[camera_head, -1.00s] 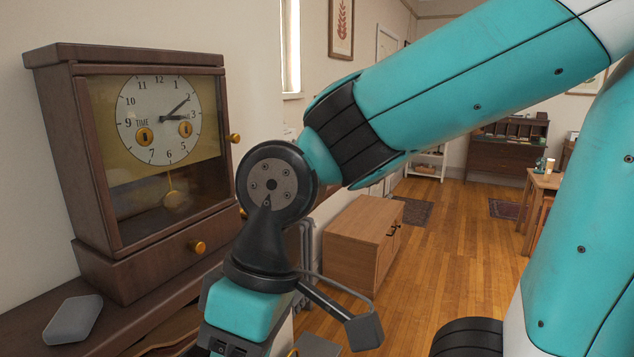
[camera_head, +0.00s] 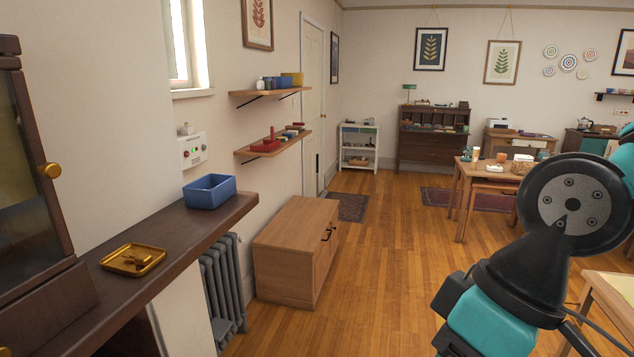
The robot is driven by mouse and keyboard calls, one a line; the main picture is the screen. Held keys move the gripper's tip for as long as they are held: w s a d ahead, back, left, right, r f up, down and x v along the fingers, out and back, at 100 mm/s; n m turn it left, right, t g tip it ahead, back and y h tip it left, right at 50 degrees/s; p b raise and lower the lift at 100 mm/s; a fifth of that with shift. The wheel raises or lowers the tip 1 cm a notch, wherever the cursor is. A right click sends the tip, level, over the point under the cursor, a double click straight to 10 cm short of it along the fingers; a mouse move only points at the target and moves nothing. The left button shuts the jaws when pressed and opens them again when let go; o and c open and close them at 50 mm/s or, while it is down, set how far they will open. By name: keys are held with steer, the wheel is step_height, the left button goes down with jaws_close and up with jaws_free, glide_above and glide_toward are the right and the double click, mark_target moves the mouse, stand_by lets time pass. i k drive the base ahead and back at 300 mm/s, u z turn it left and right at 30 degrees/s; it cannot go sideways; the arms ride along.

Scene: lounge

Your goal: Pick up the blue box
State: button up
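The blue box (camera_head: 210,191) is an open-topped rectangular container. It sits upright on the far end of the dark wooden shelf (camera_head: 180,238) at the left of the head view. My arm shows at the lower right, well apart from the box. My gripper's fingers are outside the picture, so their state does not show.
A radiator (camera_head: 222,285) stands below the shelf, and a wooden cabinet (camera_head: 290,255) beyond. The wooden floor (camera_head: 385,250) in the middle is clear.

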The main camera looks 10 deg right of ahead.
mark_target(209, 192)
steer(key=z, duration=0.35)
steer(key=i, duration=2.15)
steer(key=u, duration=1.5)
